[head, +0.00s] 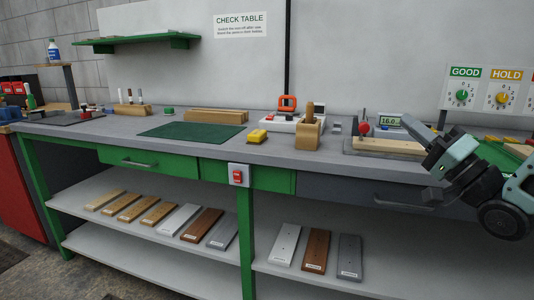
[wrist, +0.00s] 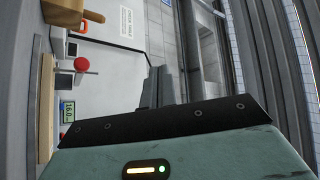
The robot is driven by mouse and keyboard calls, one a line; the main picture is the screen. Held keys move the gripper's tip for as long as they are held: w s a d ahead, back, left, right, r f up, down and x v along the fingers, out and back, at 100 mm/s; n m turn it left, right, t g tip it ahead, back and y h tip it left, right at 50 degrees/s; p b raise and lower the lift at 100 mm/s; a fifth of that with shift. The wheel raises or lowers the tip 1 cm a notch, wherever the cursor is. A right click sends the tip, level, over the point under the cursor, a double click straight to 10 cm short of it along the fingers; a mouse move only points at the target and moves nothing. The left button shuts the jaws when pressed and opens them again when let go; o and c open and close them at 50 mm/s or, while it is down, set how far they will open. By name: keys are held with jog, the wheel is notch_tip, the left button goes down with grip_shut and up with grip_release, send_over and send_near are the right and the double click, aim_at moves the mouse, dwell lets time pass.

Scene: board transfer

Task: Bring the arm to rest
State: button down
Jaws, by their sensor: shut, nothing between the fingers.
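My gripper (head: 410,122) is at the right of the head view, in front of the wall and above the right part of the check table (head: 75,129). Its dark fingers point up and left. In the wrist view my gripper (wrist: 157,84) shows its two fingers close together, with nothing between them. My arm comes in from the right edge of the head view.
Near my gripper are a fixture with a red knob (head: 363,128), a display (head: 389,121) and a wooden block (head: 307,135). A yellow object (head: 257,136) and green mat (head: 192,131) lie further left. Several boards lie on the shelf (head: 75,205) below.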

jog(key=a+f+n+g+h, duration=0.3)
jog(key=a+f+g+h, duration=0.35)
jog(key=a+f, duration=0.45)
jog(key=s+a+f+n+g+h, duration=0.2)
jog(key=s+f+g, duration=0.25)
jog(key=s, duration=0.45)
jog(key=s+a+f+n+g+h, duration=0.25)
jog(key=s+f+g, duration=0.2)
jog(key=s, duration=0.35)
jog(key=s+d+n+g+h, duration=0.2)
jog(key=s+n+g, duration=0.15)
jog(key=s, duration=0.85)
notch_tip(320, 180, up, 18)
jog(key=p, duration=1.9)
jog(key=shift+w+a+m, duration=0.2)
jog(key=shift+w+m, duration=0.05)
jog(key=shift+m, duration=0.15)
